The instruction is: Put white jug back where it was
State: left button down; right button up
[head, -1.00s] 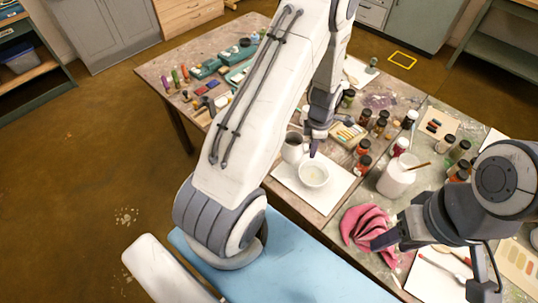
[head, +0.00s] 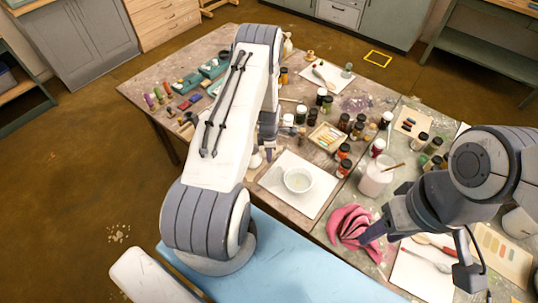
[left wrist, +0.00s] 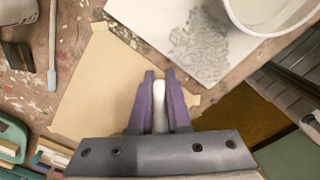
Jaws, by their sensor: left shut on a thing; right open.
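My left gripper (head: 268,154) is low over the table, left of the white bowl, and mostly hidden by my own arm. In the left wrist view its purple fingers (left wrist: 160,90) are shut on a narrow white piece (left wrist: 159,95), which looks like part of the white jug. In the head view a small white part of the jug (head: 256,160) shows beside my arm; the rest is hidden. A beige taped sheet (left wrist: 85,95) lies below the fingers. I cannot tell whether the jug touches it.
The white bowl (head: 298,180) stands on a white sheet (head: 315,205). A pink cloth (head: 347,225), a white pot with a brush (head: 374,180) and several dark-capped jars (head: 343,152) stand to the right. Teal trays (head: 190,85) lie at the far left.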

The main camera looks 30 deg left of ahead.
pick_arm(q)
jog(key=shift+f, duration=0.65)
pick_arm(e)
jog(key=shift+r, duration=0.35)
pick_arm(q)
jog(key=shift+f, duration=0.2)
jog(key=c, duration=0.9)
grip_release()
jog(key=shift+o, duration=0.2)
pick_arm(e)
jog(key=shift+f, duration=0.15)
pick_arm(q)
jog(key=shift+r, duration=0.1)
